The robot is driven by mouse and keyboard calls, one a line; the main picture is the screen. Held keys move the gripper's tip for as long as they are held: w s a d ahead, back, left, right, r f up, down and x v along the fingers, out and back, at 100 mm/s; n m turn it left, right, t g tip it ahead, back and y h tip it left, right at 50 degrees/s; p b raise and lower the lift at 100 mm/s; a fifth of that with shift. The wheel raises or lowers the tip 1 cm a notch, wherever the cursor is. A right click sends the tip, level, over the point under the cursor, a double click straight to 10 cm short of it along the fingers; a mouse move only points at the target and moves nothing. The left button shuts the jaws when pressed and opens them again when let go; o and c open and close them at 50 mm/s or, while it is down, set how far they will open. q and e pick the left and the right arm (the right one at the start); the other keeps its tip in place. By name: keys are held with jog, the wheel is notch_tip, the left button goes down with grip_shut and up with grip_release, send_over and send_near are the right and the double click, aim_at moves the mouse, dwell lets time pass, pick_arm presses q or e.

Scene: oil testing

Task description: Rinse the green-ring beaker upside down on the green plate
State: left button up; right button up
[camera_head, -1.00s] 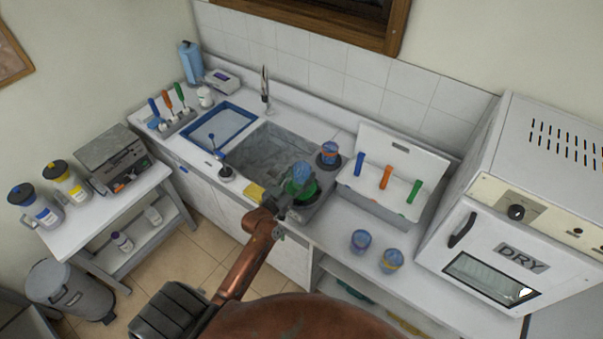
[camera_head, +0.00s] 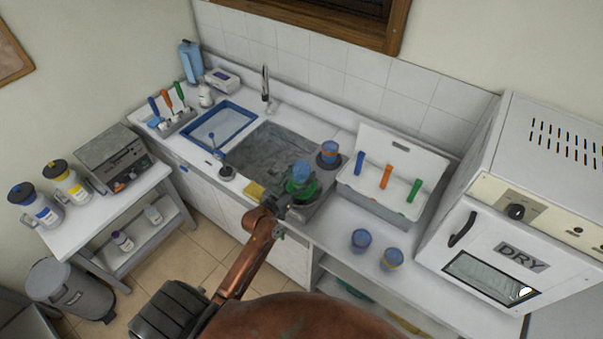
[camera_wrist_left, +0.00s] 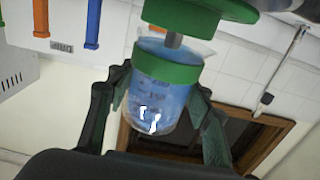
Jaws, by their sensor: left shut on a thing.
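The green-ring beaker (camera_head: 301,170) is upside down over the green plate (camera_head: 312,190) at the sink's right end. My left gripper (camera_head: 293,196) is shut on it from the front. In the left wrist view, which is turned over, the beaker (camera_wrist_left: 158,100) is between the two fingers (camera_wrist_left: 157,88). Its green ring (camera_wrist_left: 167,66) faces the green plate (camera_wrist_left: 200,17), and a short grey nozzle (camera_wrist_left: 173,40) shows between them. My right gripper is not in view.
A box with coloured handles (camera_head: 385,210) and two beakers (camera_head: 361,240) are to the right.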

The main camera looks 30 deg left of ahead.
aim_at(302, 165)
pick_arm(q)
jog(key=shift+f+b, duration=0.45)
jog(key=shift+f, duration=0.1)
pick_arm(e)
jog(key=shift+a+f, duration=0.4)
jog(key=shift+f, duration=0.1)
pick_arm(q)
jog(key=shift+f, duration=0.35)
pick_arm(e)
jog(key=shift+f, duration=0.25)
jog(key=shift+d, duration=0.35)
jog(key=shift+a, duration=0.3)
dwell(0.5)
pick_arm(q)
notch_tip(302, 165, up, 4)
jog(key=p, duration=0.2)
jog(key=shift+f+p, duration=0.25)
jog(key=shift+p, duration=0.15)
notch_tip(302, 165, up, 3)
jog(key=p, duration=0.3)
jog(key=shift+r, duration=0.1)
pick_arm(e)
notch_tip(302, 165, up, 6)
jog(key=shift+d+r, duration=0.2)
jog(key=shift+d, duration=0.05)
